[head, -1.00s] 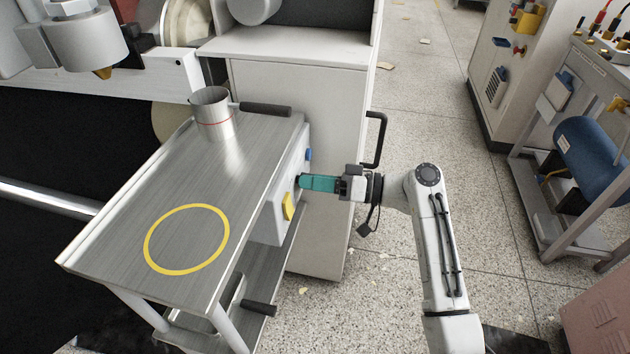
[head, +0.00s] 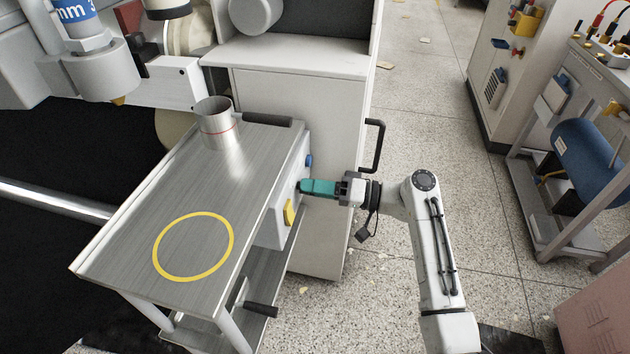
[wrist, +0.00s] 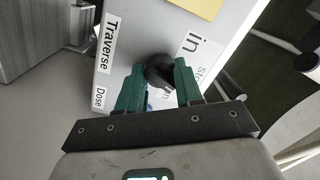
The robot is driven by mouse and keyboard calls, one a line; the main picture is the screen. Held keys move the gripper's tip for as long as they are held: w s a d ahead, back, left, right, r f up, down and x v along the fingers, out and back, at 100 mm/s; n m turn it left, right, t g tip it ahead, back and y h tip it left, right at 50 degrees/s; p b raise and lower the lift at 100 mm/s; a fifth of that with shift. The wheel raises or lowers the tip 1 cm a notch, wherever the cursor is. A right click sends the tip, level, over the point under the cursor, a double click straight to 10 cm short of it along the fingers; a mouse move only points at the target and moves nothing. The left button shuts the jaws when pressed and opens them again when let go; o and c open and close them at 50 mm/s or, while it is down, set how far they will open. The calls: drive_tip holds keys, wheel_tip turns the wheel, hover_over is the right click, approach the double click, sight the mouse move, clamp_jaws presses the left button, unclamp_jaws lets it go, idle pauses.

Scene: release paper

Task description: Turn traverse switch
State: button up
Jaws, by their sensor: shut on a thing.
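A black knob (wrist: 160,70), the traverse switch, sits on a white panel (wrist: 225,20) beside a "Traverse" label (wrist: 110,42) in the wrist view. The words "in" and "stop" are printed on its other side. My gripper (wrist: 158,82) has green fingers, one on each side of the knob, and is shut on it. In the head view, my gripper (head: 303,186) reaches from the right to the panel (head: 283,205) on the cart's side. The fingers hide most of the knob there. The knob's exact pointing direction is unclear.
A yellow part (head: 290,212) and a blue part (head: 308,160) sit on the panel near my fingers. The cart top (head: 215,190) bears a metal cup (head: 219,128) and a yellow ring (head: 160,262). A black handle (head: 375,145) sticks out behind.

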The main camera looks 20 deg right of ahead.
drive_tip(key=m+p, duration=0.2)
drive_tip(key=m, duration=0.1)
drive_tip(key=shift+s+m, duration=0.1)
drive_tip(key=shift+m, duration=0.2)
drive_tip(key=shift+f+m+p, duration=0.1)
drive_tip(key=shift+m+p, duration=1)
drive_tip(key=shift+m, duration=0.2)
drive_tip(key=shift+f, duration=0.1)
drive_tip(key=o, duration=1)
drive_tip(key=shift+o, duration=0.2)
drive_tip(key=shift+d, duration=0.1)
drive_tip(key=v, duration=1)
drive_tip(key=shift+s+d, duration=0.2)
drive_tip(key=shift+s, duration=0.05)
drive_tip(key=shift+f, duration=0.1)
